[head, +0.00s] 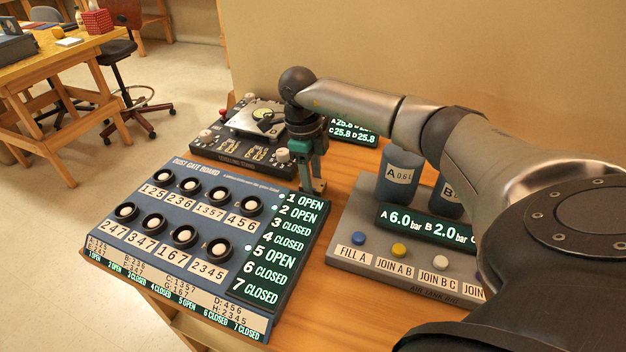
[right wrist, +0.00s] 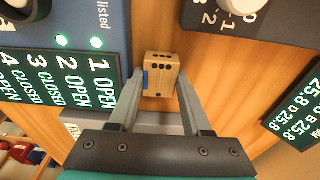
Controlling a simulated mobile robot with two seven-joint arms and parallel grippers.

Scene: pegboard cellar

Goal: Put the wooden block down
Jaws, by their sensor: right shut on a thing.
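The wooden block (right wrist: 161,72) shows in the right wrist view. It is small and light brown, with several dark holes on its faces and a blue patch on one side. My right gripper (right wrist: 160,88) is shut on it, one finger on each side. In the head view my right gripper (head: 313,190) points down over the strip of wooden table (head: 340,178) beside the dust gate board's upper right corner. The block cannot be made out clearly there. I cannot tell whether it touches the table. My left gripper is not in view.
The dust gate board (head: 172,208) lies left of the gripper, close by. A levelling stand (head: 225,143) is behind, and a grey air tank unit (head: 362,215) with blue cylinders stands right. A narrow strip of bare wood runs between them. A wall rises behind the table.

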